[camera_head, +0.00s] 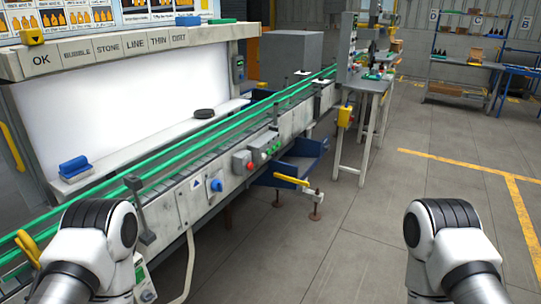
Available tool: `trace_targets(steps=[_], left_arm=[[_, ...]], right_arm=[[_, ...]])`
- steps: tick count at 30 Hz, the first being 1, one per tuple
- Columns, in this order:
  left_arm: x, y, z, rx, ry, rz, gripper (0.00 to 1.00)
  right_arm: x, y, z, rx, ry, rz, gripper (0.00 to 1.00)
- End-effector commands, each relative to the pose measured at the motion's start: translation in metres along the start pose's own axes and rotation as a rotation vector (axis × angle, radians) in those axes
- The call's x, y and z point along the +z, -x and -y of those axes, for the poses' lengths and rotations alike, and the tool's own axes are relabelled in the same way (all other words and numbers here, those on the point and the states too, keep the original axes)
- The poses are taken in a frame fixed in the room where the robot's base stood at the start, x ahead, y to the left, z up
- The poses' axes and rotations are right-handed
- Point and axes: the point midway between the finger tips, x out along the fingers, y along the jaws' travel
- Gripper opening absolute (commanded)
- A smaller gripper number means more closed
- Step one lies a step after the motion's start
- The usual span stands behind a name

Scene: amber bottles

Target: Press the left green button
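A grey control box (262,152) is fixed to the side of the conveyor. On it I see small green buttons; the left one (268,151) is beside another green one (277,146). They are small in this view, so their exact shape is hard to tell. A red button (250,166) is to their left on a grey box. Both of my arms show only as white and black links at the lower left and lower right, apart from the buttons. Neither gripper is in view.
The conveyor (190,180) with green rails runs diagonally from lower left to the back. A blue knob (216,185) and a yellow handle (292,180) are near the buttons. A blue bin (300,160) juts out below. The grey floor (350,240) at right is clear.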

Motion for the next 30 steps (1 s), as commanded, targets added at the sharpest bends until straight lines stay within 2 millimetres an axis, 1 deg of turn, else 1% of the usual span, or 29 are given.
trace_targets(steps=[1, 2, 3, 4, 30], left_arm=[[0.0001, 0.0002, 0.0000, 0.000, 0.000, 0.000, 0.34], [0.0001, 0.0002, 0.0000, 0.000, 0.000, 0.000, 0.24], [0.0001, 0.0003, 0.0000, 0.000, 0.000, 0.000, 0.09], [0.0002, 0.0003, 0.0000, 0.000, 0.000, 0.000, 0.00], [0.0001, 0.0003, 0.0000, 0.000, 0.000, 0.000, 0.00]], right_arm=[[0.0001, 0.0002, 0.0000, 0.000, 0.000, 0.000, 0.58], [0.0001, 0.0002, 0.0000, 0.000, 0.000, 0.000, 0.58], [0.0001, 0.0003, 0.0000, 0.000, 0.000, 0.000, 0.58], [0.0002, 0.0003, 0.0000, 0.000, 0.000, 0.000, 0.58], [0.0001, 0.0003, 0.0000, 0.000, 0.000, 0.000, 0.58]])
